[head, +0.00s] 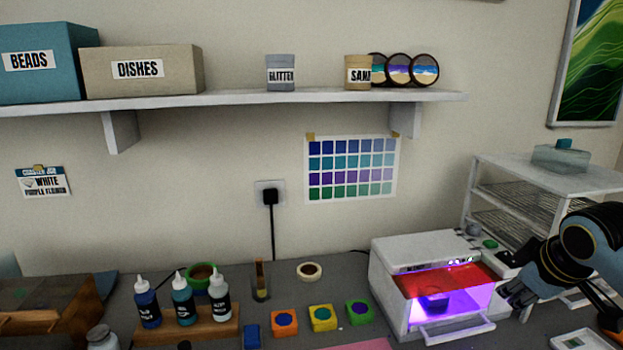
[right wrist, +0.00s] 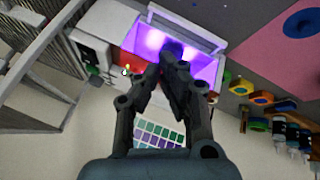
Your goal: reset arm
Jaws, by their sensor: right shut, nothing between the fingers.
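My right gripper (head: 517,293) comes in from the right in the head view, just right of the white curing box (head: 398,275). It is shut and empty. In the right wrist view the fingertips of my right gripper (right wrist: 170,65) are together, in front of the glowing purple inside of the curing box (right wrist: 203,68). My left gripper is not in view.
A white wire rack (head: 478,186) stands behind my right arm. A wall shelf (head: 240,102) carries boxes and jars above.

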